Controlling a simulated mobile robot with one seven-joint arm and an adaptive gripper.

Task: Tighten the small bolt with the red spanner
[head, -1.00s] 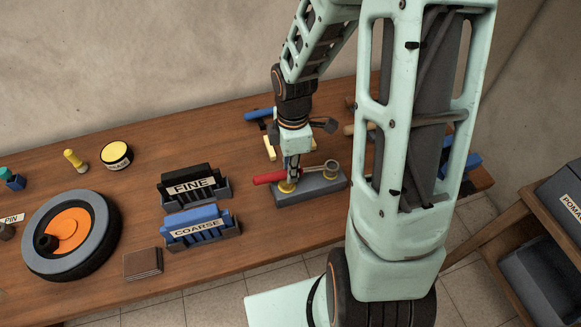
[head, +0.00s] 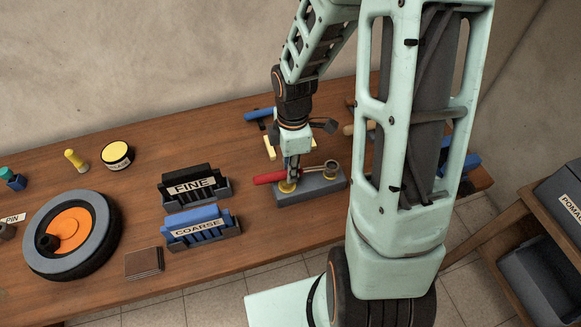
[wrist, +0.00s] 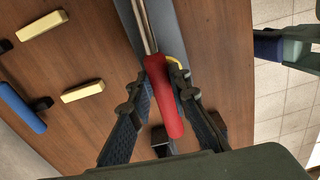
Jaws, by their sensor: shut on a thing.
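The red spanner (head: 268,178) lies over a long grey block (head: 318,188) on the bench. I cannot make out the small bolt there. A yellow round piece (head: 287,187) sits on the block's left part, below the handle. My gripper (head: 291,174) points down and is shut on the spanner at its handle. In the wrist view the red handle (wrist: 163,95) lies between my fingers; the spanner's far end is out of frame.
The FINE holder (head: 191,186) and COARSE holder (head: 200,229) stand left of the block. A blue-handled tool (head: 258,114) and yellow pieces (head: 270,150) lie behind it. A wheel (head: 105,235) lies farther left. The bench's front edge is close.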

